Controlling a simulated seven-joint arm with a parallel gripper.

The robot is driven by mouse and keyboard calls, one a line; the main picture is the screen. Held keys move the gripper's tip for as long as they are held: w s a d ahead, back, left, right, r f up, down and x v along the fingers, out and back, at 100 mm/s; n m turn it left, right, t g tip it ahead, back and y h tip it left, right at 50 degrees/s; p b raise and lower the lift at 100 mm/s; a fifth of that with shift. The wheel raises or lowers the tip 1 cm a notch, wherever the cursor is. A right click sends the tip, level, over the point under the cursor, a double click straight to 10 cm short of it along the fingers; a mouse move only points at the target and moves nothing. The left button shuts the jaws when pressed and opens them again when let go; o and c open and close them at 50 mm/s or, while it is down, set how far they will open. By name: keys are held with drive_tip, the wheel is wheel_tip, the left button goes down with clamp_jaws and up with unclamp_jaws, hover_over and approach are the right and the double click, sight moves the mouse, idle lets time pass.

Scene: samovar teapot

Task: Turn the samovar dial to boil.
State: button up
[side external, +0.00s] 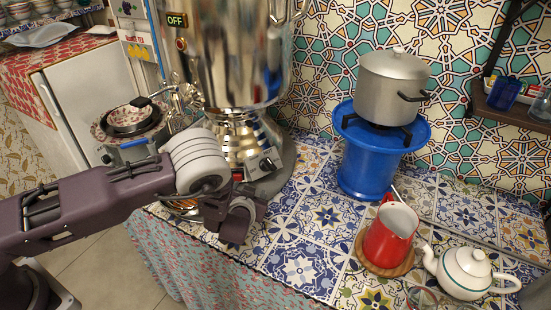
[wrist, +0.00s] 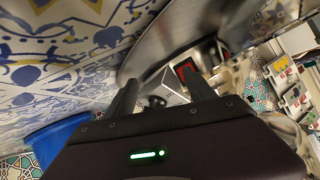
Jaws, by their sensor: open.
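The shiny metal samovar (side external: 232,60) stands at the back, with an "OFF" label near its top left. On its base a black dial (side external: 266,165) shows just right of my gripper. In the wrist view the samovar's base (wrist: 150,50) fills the upper middle, with a red switch (wrist: 187,71) on it. The dark round dial (wrist: 157,101) shows between my two fingers. My gripper (side external: 243,183) is low in front of the base; its fingers (wrist: 163,88) are apart, with nothing held. Whether they touch the dial I cannot tell, and the dial's marks are too small to read.
A blue stand (side external: 365,170) with a grey pot (side external: 393,85) is right of the samovar. A red jug (side external: 391,235) and a white teapot (side external: 465,272) stand at front right. The tiled counter (side external: 305,235) between is clear. A small stove (side external: 130,135) is at left.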

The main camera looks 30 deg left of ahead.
sight(270, 166)
drive_tip(key=m+t, duration=0.1)
drive_tip(key=m, duration=0.1)
drive_tip(key=w+r+m+t, duration=0.1)
drive_tip(key=m+t, duration=0.1)
drive_tip(key=w+r+m+t+h, duration=0.1)
drive_tip(key=t, duration=0.1)
drive_tip(key=shift+w+r+m, duration=0.1)
drive_tip(key=shift+r+m, duration=0.1)
drive_tip(key=shift+m, duration=0.2)
drive_tip(key=w+m+h, duration=0.1)
drive_tip(key=d+r+m+t+h, duration=0.1)
drive_tip(key=m, duration=0.1)
drive_tip(key=w+d+m+h, duration=0.1)
drive_tip(key=shift+w+r+t, duration=0.3)
drive_tip(key=shift+w+t, duration=0.05)
drive_tip(key=shift+t, duration=0.05)
drive_tip(key=shift+w+d+r+m+h, duration=0.1)
drive_tip(key=shift+w+d+m+h, duration=0.15)
drive_tip(key=shift+m+h, duration=0.25)
drive_tip(key=w, duration=0.7)
drive_tip(key=shift+a, duration=0.2)
drive_tip(key=c, duration=1.4)
